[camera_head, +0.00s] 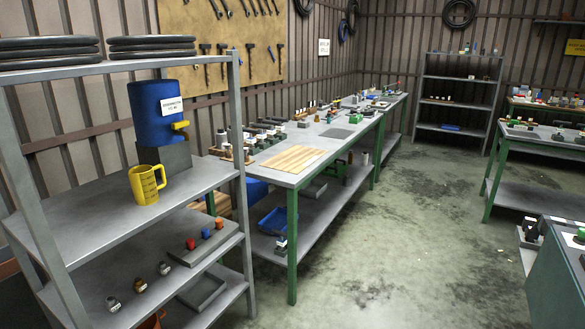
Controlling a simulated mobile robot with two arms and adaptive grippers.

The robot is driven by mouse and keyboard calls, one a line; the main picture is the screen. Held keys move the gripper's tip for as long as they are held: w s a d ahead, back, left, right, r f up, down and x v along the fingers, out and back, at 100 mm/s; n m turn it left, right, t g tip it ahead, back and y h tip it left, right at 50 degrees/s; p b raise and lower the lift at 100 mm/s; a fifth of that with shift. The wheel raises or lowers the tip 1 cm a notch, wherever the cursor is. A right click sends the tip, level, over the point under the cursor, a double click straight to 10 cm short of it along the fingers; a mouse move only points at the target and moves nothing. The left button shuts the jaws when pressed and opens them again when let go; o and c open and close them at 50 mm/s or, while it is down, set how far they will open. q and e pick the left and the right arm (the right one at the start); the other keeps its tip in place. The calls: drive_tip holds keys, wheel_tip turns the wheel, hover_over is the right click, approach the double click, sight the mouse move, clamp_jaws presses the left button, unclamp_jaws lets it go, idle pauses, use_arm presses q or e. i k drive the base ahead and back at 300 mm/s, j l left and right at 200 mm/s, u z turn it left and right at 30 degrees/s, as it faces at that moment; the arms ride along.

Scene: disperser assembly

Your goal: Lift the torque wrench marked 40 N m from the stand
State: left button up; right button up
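Neither of my grippers is in view. I cannot make out a torque wrench marked 40 N m or any such marking. Dark tools hang on the tan pegboard (205,50) on the back wall, too small to read. Several small dark and light items in wooden holders (237,153) stand along the rear of the long workbench (340,150).
The near grey rack (200,180) holds a blue container with a yellow tap (157,110) and a yellow jug (146,184). A wooden board (293,158) lies on the workbench. Another bench (545,148) and a cabinet (560,270) stand right. The concrete floor (400,230) between is clear.

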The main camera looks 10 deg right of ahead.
sight(272, 130)
drive_tip(key=i+l+u, duration=0.1)
drive_tip(key=i+l, duration=2.25)
drive_tip(key=i+l+u, duration=0.1)
drive_tip(key=i+l, duration=0.35)
drive_tip(key=l, duration=0.2)
drive_tip(key=i+l, duration=0.9)
drive_tip(key=l, duration=0.25)
drive_tip(key=j+u, duration=0.05)
